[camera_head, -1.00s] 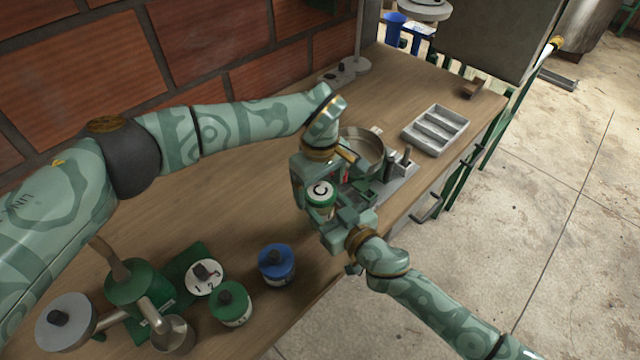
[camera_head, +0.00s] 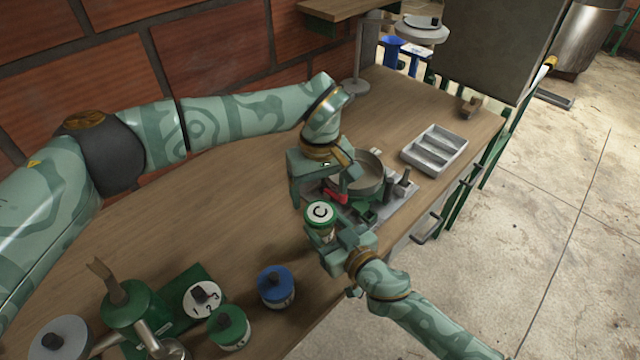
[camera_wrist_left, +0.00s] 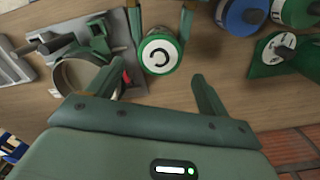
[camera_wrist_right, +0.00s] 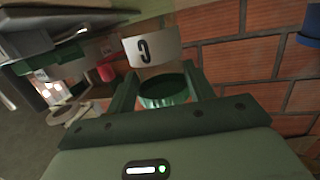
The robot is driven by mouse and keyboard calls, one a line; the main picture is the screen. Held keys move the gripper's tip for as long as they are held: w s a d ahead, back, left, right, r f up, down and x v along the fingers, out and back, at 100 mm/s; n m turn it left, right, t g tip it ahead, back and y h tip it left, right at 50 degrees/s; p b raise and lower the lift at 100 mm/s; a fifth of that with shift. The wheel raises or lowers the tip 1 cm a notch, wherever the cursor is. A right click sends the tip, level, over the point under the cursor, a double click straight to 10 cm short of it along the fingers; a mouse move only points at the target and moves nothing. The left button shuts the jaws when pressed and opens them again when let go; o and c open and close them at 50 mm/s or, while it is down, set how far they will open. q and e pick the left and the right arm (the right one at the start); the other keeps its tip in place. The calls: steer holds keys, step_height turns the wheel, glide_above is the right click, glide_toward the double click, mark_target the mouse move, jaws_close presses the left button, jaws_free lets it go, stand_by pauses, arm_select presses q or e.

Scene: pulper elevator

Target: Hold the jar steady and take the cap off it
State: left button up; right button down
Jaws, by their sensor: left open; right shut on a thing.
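The jar (camera_wrist_right: 153,50) has a pale body marked C and a green part. Its cap (camera_head: 320,213), green with a white top marked C, sits on top and also shows in the left wrist view (camera_wrist_left: 159,53). My right gripper (camera_head: 328,232) is shut on the jar from the front right, with its fingers on either side. My left gripper (camera_head: 318,182) is open and empty, apart from the cap and behind it. In the left wrist view its open fingers lie below the cap in the picture. Whether the cap is loose cannot be told.
A blue jar (camera_head: 276,285), a green jar (camera_head: 229,326) and a numbered dial (camera_head: 203,298) stand at the front left. A round pan (camera_head: 367,180) and a red item (camera_head: 336,197) are close behind the jar. A grey sectioned tray (camera_head: 435,150) lies farther back. The bench's middle left is clear.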

mark_target(320, 212)
arm_select(q)
step_height(320, 212, down, 6)
steer(key=shift+r, duration=0.25)
steer(key=c, duration=1)
steer(key=n, duration=0.3)
steer(key=shift+n, duration=0.3)
steer(key=o, duration=1.1)
steer(key=shift+c, duration=0.2)
